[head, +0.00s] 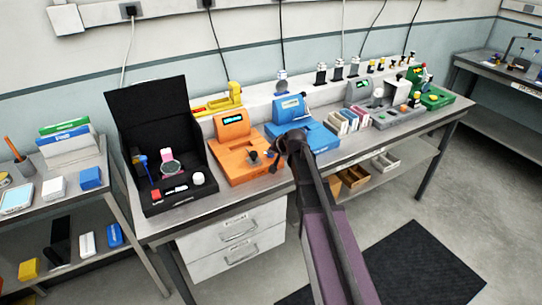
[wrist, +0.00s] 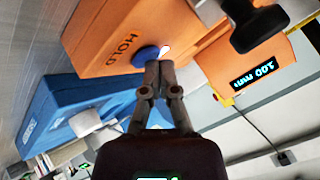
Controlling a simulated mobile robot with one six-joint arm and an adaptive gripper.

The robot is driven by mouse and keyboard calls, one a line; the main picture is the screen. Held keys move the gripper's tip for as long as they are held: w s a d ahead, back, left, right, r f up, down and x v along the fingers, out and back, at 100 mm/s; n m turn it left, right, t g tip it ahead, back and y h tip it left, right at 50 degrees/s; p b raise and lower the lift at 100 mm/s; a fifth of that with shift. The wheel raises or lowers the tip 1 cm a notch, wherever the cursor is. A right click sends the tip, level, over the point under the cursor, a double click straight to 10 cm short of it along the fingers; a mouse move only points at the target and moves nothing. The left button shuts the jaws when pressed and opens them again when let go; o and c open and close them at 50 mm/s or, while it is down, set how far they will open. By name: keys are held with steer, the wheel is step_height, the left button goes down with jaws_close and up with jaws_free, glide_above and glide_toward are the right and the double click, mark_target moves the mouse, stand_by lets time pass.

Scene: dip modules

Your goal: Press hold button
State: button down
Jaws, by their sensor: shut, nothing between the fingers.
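The orange device (head: 233,126) stands on the workbench in the head view, and its body (wrist: 110,45) fills the upper part of the wrist view. The word HOLD is printed on its face beside a round blue button (wrist: 143,55). A bright spot shows at the button's edge. My gripper (wrist: 158,66) is shut and empty, with its fingertips right at the button and partly covering it. I cannot tell whether they touch or press it. In the head view my gripper (head: 275,156) is at the device's right side, and the button is not clear there.
The device's display (wrist: 254,75) reads 100 mm, with a black knob (wrist: 258,25) nearby. A blue device (head: 302,121) stands close on the right. An open black case (head: 138,133) stands on the left. The floor in front of the bench is clear apart from a dark mat (head: 415,260).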

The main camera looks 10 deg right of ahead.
stand_by(0.4)
steer(key=shift+r+p, duration=0.45)
steer(key=shift+p, duration=0.05)
steer(key=shift+r, duration=0.1)
step_height(320, 180, up, 6)
steer(key=p, duration=0.6)
stand_by(0.7)
steer(key=s+f+n+g+h, duration=0.2)
steer(key=s+f+g, duration=0.1)
steer(key=s, duration=1.1)
steer(key=s+f+n+g+h, duration=0.1)
steer(key=s+g, duration=0.4)
steer(key=s, duration=0.9)
steer(key=shift+s+f+n+h, duration=0.4)
steer(key=shift+f+n, duration=0.2)
steer(key=shift+f, duration=0.35)
